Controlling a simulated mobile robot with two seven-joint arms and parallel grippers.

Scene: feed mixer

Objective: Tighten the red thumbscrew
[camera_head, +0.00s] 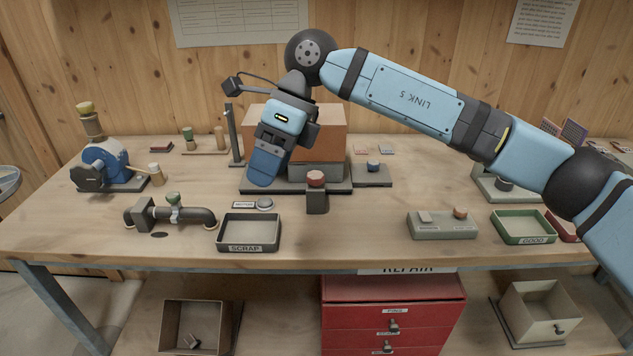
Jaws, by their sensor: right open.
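A red ribbed knob (316,178), which looks like the red thumbscrew, sits on top of a small dark block at the front of the machine in the middle of the bench. The machine has an orange-brown box body (322,130) on a grey base. My right gripper (265,170) points down in front of the body's left side, left of the knob and apart from it in the picture. Its blue fingers are open, seen nearly edge-on, and nothing shows between them. The arm hides part of the body. My left gripper is not in view.
A black SCRAP tray (249,246) and a motor button (265,203) lie in front. A pipe with a valve (172,215) and a blue pump (104,164) stand left. A grey block with an orange knob (443,229) and a green GOOD tray (523,240) are right. The front middle is clear.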

